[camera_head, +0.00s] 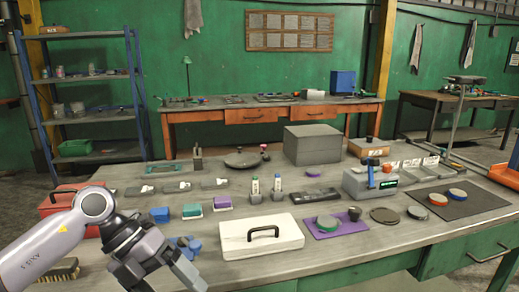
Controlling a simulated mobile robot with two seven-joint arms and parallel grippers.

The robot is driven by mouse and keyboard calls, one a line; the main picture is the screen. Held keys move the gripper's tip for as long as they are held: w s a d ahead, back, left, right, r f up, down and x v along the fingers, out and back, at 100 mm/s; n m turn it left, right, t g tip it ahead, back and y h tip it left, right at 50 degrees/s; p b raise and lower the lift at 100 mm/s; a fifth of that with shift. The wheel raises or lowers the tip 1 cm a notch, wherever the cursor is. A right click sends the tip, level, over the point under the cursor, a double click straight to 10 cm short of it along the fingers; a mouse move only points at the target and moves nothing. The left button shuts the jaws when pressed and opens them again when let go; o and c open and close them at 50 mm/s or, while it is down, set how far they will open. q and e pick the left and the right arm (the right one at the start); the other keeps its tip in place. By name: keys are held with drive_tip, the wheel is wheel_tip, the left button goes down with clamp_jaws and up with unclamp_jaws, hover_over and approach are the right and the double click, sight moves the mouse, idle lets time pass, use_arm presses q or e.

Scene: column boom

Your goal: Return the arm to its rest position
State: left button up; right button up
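My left arm comes in from the lower left, over the front left part of the workbench (340,255). Its gripper (172,278) points down and to the right at the bottom edge of the picture. The fingertips are partly cut off, so I cannot tell whether it is open or shut, and I see nothing held in it. A blue object (184,244) lies just behind the gripper. My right arm and gripper are not in view.
A white case with a black handle (240,238) stands right of the gripper. A red toolbox (60,203) is behind the arm, and a brush (62,269) lies at lower left.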

use_arm(q)
drive_tip(key=s+d+r+n+t+h+p, duration=0.1)
drive_tip(key=s+d+r+n+t+h, duration=0.2)
drive_tip(key=d+h, duration=0.85)
drive_tip(key=a+f+n+t+y+p, duration=0.1)
drive_tip(key=a+f+n+t+y, duration=0.6)
drive_tip(key=n, duration=0.6)
drive_tip(key=a+f+n+t+y+p, duration=0.1)
drive_tip(key=a+f+n+t+y, duration=0.45)
drive_tip(key=n+t, duration=0.55)
drive_tip(key=s+a+f+n+g+y, duration=0.4)
drive_tip(key=s+f+n+g, duration=0.3)
drive_tip(key=s+f, duration=0.5)
wheel_tip(320, 180, down, 2)
drive_tip(key=shift+a+f+g+p, duration=0.1)
drive_tip(key=shift+a+g+p, duration=0.25)
drive_tip(key=shift+g, duration=0.55)
